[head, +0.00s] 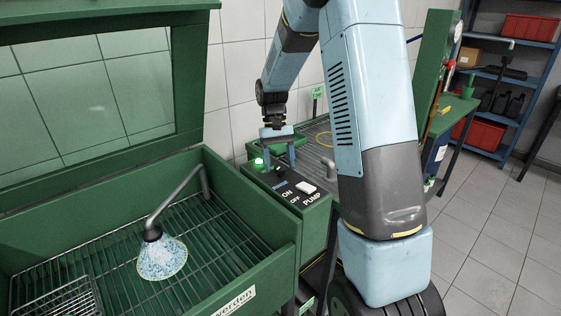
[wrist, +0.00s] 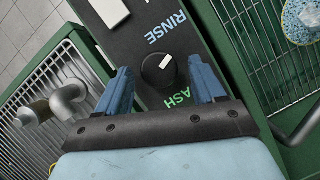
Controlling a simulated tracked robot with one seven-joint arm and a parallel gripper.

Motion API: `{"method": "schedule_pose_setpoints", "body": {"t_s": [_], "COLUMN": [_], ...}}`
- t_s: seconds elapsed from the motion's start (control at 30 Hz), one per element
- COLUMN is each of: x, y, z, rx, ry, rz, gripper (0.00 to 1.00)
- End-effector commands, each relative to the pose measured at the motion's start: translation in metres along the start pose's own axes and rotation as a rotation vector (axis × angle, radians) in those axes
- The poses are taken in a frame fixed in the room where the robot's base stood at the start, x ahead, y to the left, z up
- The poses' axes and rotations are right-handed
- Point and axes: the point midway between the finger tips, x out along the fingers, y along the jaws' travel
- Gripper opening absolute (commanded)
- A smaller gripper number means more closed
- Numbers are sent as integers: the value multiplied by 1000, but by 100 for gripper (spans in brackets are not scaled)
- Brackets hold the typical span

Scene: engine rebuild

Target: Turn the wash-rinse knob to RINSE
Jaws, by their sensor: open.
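The wash-rinse knob (wrist: 157,72) is a round black knob with a white pointer mark, on the dark control panel (wrist: 138,45) in the wrist view. The mark sits on its upper right part and slants up and right. The RINSE label (wrist: 166,27) is above the knob and the partly hidden WASH label (wrist: 179,98) is below it. My gripper (wrist: 160,78) is open, its blue fingers to the left and right of the knob with gaps on both sides. In the head view my gripper (head: 280,158) is over the panel's far end; I cannot make out the knob there.
A white rocker switch (head: 305,187) marked ON, OFF and PUMP is nearer on the same panel. A lit green lamp (head: 258,161) is beside my gripper. A green wash basin (head: 275,255) with an open lid is left. A grated bench (head: 318,130) with a bent pipe (head: 328,166) is behind.

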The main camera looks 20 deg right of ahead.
Motion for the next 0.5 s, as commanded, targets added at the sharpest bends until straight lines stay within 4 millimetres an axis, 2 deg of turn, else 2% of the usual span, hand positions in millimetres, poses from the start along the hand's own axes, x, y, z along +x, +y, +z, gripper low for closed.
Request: {"method": "schedule_pose_setpoints", "body": {"t_s": [0.13,0.27,0.5], "x": [-4,-18,-64], "y": [0,0,0], "z": [0,-1,-2], "rx": [0,0,0], "ry": [1,3,4], "rz": [0,0,0], "gripper": [69,69,69]}}
